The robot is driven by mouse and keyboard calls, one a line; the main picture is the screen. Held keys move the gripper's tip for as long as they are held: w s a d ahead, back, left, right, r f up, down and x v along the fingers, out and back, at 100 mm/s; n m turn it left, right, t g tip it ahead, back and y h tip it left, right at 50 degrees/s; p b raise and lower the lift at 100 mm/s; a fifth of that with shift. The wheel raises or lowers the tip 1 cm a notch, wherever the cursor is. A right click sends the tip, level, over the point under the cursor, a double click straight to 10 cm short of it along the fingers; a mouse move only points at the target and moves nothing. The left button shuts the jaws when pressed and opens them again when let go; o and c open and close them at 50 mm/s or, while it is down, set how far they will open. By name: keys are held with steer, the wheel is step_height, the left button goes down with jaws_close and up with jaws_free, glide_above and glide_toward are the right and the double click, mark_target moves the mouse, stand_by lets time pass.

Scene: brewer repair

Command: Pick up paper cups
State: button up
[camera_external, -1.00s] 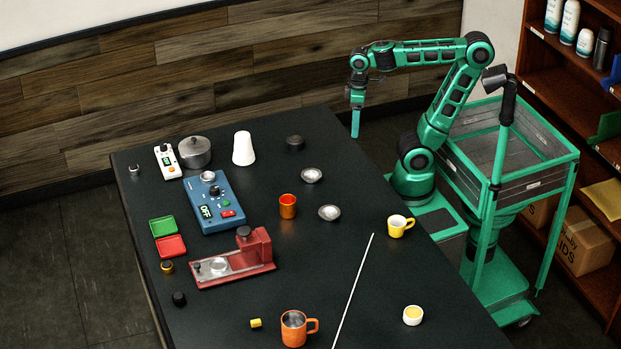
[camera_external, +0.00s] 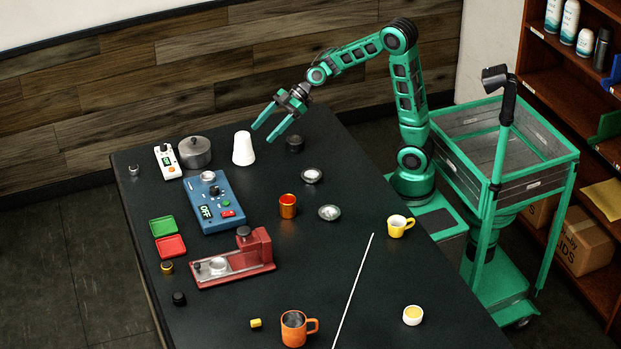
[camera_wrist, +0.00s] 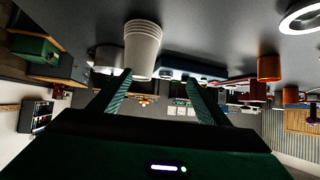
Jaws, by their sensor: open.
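The white paper cups (camera_external: 243,148) stand upside down in a stack near the back of the dark table, right of a grey pot. In the wrist view the stack (camera_wrist: 143,47) shows stacked rims and lies ahead of my fingers, slightly left of the middle between them. My gripper (camera_external: 263,134) is open and empty in the external view, with its fingers pointing left and down toward the cups from the right, apart from them. Both fingers also show in the wrist view (camera_wrist: 160,82), spread wide.
A grey pot (camera_external: 195,153) stands close left of the cups. A dark round item (camera_external: 295,143) sits to their right. A blue scale-like device (camera_external: 213,202) lies in front, with metal dishes (camera_external: 312,175) and an orange cup (camera_external: 288,206) further right. Open table lies between these.

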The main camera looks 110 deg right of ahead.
steer(key=w+d+r+t, duration=0.2)
steer(key=d, duration=0.2)
glide_toward(235, 147)
steer(key=shift+s+f+t, duration=0.1)
steer(key=shift+f+t, duration=0.2)
steer(key=shift+t, duration=0.1)
steer(key=x, duration=1)
steer(key=shift+w+a+f, duration=0.1)
steer(key=shift+w+a, duration=0.1)
steer(key=shift+w, duration=0.1)
steer(key=c, duration=1.1)
